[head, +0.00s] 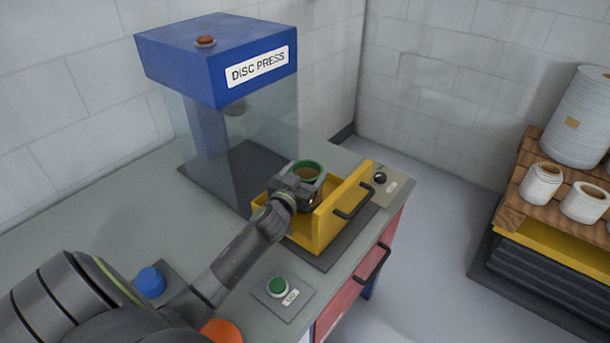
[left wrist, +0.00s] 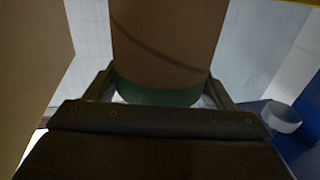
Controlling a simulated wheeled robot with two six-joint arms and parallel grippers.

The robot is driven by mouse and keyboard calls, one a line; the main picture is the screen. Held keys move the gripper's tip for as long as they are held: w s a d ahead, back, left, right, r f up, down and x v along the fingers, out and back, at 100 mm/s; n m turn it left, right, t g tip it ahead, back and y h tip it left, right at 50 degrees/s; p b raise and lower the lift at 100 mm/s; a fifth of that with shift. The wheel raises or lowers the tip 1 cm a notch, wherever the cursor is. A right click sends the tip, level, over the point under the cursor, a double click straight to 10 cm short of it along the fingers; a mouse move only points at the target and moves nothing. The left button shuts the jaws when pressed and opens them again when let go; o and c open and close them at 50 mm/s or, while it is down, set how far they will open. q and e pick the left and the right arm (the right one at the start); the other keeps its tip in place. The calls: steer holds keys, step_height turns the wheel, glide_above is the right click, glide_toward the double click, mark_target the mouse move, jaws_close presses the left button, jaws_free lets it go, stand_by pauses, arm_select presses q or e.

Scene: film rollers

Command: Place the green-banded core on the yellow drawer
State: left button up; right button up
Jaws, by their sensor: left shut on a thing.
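The green-banded core (head: 308,171) is a short brown tube with a green rim at its top. My left gripper (head: 301,184) is shut on it, over the yellow drawer (head: 325,222). The drawer is pulled out of the disc press (head: 215,60) and has a black handle at its front. In the left wrist view the core's brown wall (left wrist: 168,40) and green band (left wrist: 155,93) show between the fingers. The core's lower end is hidden in the head view, so I cannot tell whether it touches the drawer floor. My right gripper is not in view.
A green button (head: 278,287) on a plate, a blue knob (head: 150,281) and a black knob (head: 380,178) are on the bench. A red drawer (head: 352,290) is below. At right, a pallet (head: 520,196) bears white rolls (head: 541,183).

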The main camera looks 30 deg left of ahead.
arm_select(q)
steer(key=shift+f, duration=0.1)
steer(key=o, duration=1.3)
steer(key=shift+o, duration=0.2)
steer(key=shift+r, duration=0.2)
steer(key=s+d+b, duration=0.2)
steer(key=s, duration=1)
steer(key=shift+w, duration=0.1)
